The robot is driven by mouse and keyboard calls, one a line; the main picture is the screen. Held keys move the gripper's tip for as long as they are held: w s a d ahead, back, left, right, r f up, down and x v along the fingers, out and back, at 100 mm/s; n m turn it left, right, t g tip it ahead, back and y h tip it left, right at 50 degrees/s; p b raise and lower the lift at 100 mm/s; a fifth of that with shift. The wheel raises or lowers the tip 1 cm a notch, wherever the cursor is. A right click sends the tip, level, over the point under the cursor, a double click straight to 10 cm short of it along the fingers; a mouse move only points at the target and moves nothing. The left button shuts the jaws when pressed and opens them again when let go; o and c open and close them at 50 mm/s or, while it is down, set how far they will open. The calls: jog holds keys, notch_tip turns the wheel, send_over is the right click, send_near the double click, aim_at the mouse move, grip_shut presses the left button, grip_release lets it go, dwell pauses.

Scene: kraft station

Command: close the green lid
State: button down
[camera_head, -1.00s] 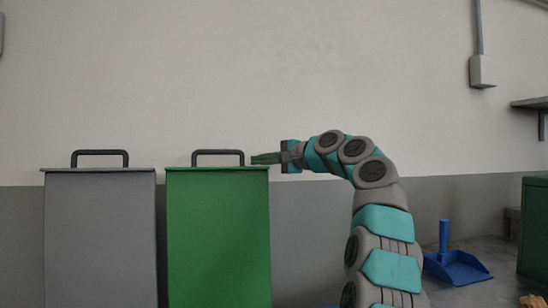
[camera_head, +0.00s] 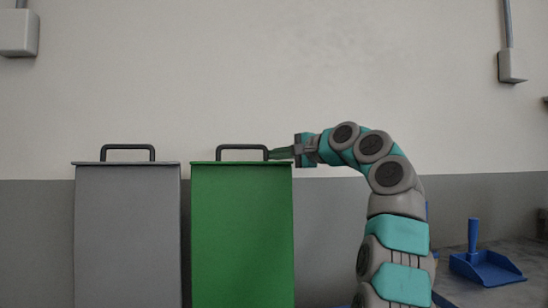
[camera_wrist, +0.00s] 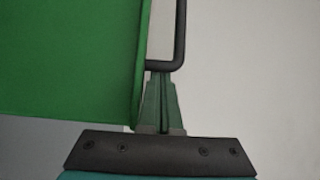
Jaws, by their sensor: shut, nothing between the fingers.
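The green lid (camera_head: 220,163) shows as a thin edge-on plate along the top of the green bin (camera_head: 242,235), with a dark loop handle (camera_head: 242,147) standing up from it. It looks flat on the bin, and I see no gap under it. My gripper (camera_head: 276,154) is shut and empty at the lid's right end, just above it, with its tips by the handle's right leg. In the wrist view the fingers (camera_wrist: 159,85) point at the lower corner of the handle (camera_wrist: 180,40), beside the green lid edge (camera_wrist: 142,60). I cannot tell whether they touch.
A grey bin (camera_head: 127,235) with a similar handle (camera_head: 128,150) stands just left of the green one. A plain wall is behind. The space above the bins is free.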

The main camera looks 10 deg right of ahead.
jog(key=shift+s+a, duration=0.1)
jog(key=shift+s, duration=0.2)
jog(key=shift+s+r+b, duration=0.1)
jog(key=shift+s+b, duration=0.45)
jog(key=shift+b, duration=0.1)
